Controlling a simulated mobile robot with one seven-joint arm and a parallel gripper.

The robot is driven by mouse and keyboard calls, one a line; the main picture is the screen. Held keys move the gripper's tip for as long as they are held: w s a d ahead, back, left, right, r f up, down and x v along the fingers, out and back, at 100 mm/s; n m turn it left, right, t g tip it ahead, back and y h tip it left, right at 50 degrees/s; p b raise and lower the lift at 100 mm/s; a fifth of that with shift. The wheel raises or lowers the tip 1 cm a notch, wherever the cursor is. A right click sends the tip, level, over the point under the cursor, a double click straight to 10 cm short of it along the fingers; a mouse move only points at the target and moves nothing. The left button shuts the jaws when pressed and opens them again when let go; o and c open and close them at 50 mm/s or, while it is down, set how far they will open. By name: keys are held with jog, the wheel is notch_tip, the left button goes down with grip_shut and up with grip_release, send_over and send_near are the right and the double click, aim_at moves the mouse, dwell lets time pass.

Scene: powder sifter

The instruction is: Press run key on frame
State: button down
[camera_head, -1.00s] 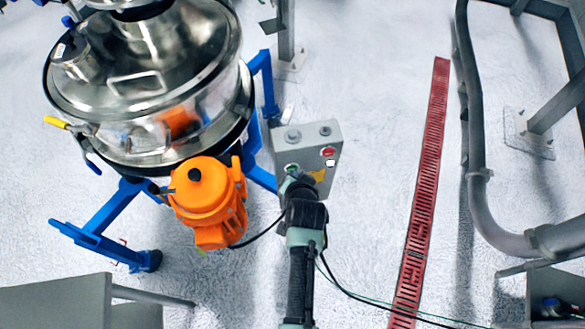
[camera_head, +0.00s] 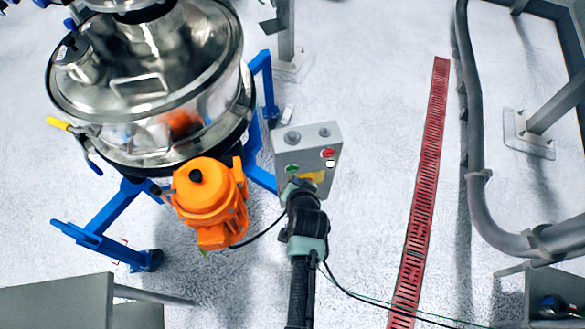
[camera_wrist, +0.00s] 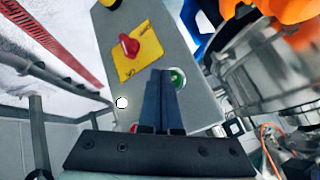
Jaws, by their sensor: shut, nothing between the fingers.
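The grey control box (camera_head: 308,150) stands on the sifter's frame beside the orange motor. Its front has a green button (camera_head: 292,169), a red button (camera_head: 327,153) and a small white one (camera_head: 330,163); no run label is readable. My gripper (camera_head: 295,183) is just below the green button, shut and empty. In the wrist view, the shut fingers (camera_wrist: 161,78) overlap the left edge of the green button (camera_wrist: 178,78); contact cannot be told. The white button (camera_wrist: 122,102) lies left of the fingers.
A red switch (camera_wrist: 129,44) on a yellow plate (camera_wrist: 142,58) sits on the box. The orange motor (camera_head: 205,195) and steel sifter (camera_head: 150,70) stand close to the left. A red floor grate (camera_head: 425,180) and a grey pipe (camera_head: 477,130) lie to the right.

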jog(key=shift+s+d+p, duration=0.2)
jog(key=shift+s+p, duration=0.15)
jog(key=shift+s, duration=0.45)
jog(key=shift+s+d+p, duration=0.2)
jog(key=shift+s+p, duration=0.2)
jog(key=shift+s, duration=0.45)
jog(key=shift+s+d+p, duration=0.2)
jog(key=shift+s+p, duration=0.15)
jog(key=shift+s, duration=0.45)
jog(key=w+r+n+t+b, duration=0.1)
jog(key=w+r+t, duration=0.1)
jog(key=w+r, duration=0.6)
jog(key=w+r+n+t+b, duration=0.1)
jog(key=w+r+t, duration=0.2)
jog(key=r, duration=0.8)
notch_tip(320, 180, up, 19)
jog(key=w+n+t, duration=0.2)
jog(key=t, duration=0.2)
jog(key=s+r+n+t+b, duration=0.1)
jog(key=s+r+t, duration=0.15)
jog(key=r, duration=0.65)
jog(key=s+r+t+b, duration=0.1)
jog(key=s+r+t, duration=0.15)
jog(key=r, duration=0.75)
jog(key=s+r+t+h+b, duration=0.1)
jog(key=s+r+t, duration=0.3)
jog(key=s+r, duration=0.9)
jog(key=shift+s+a+r+n, duration=0.15)
jog(key=shift+s+a+n, duration=0.05)
jog(key=shift+a+n, duration=0.2)
